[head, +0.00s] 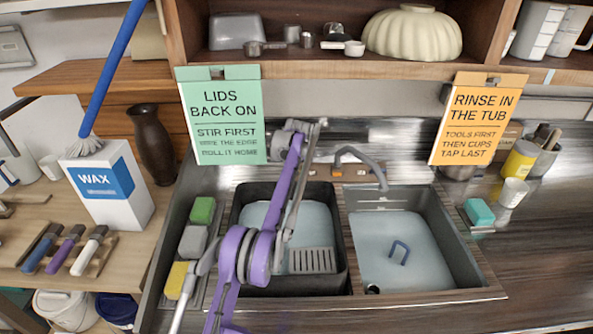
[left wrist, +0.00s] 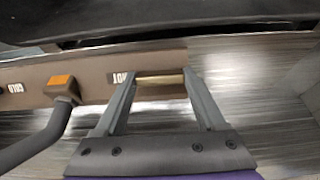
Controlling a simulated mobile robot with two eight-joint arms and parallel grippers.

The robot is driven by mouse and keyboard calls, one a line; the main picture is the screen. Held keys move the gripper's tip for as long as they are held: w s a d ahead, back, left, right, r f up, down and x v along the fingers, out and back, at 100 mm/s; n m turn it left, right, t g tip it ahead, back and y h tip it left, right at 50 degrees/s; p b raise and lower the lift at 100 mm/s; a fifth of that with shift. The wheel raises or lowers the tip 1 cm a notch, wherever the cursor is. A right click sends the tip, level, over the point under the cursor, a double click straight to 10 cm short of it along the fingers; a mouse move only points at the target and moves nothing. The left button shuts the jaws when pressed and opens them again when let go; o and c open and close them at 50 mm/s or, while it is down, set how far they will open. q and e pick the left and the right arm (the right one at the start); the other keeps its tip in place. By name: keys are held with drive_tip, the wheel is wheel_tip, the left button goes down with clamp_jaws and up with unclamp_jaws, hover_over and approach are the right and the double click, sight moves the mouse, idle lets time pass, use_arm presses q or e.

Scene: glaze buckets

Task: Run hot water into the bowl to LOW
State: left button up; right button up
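A grey tap spout (head: 365,160) rises behind the sink and curves over the right sink bowl (head: 460,255), which holds pale water and a blue looped thing (head: 399,252). I cannot read a LOW mark. The left bowl (head: 238,280) is dark, also with water. In the left wrist view, a brass-coloured bar (left wrist: 160,78) lies beside the HOT label (left wrist: 121,78). My left gripper (left wrist: 158,86) has its fingers apart, one at each end of the bar; contact is unclear. The COLD label (left wrist: 15,88) is further left. My right gripper is not in view.
A green sign (head: 222,145) and an orange sign (head: 478,140) hang at the shelf. Sponges (head: 193,242) line the sink's left edge. A wax box (head: 108,190) stands left; cups and jars stand right. The counter at lower right is clear.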

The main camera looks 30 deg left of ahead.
use_arm(q)
drive_tip(key=c, duration=0.6)
drive_tip(key=shift+c, duration=0.2)
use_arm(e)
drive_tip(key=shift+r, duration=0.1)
use_arm(q)
drive_tip(key=shift+r+n+h+p, duration=0.1)
drive_tip(key=shift+n+h+p, duration=0.25)
drive_tip(key=shift+n, duration=0.85)
drive_tip(key=shift+a+n+t, duration=0.1)
drive_tip(key=shift+n+t, duration=0.4)
drive_tip(key=shift+n, duration=0.8)
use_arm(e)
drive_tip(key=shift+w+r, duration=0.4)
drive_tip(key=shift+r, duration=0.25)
use_arm(q)
drive_tip(key=shift+h, duration=0.25)
drive_tip(key=o, duration=1.3)
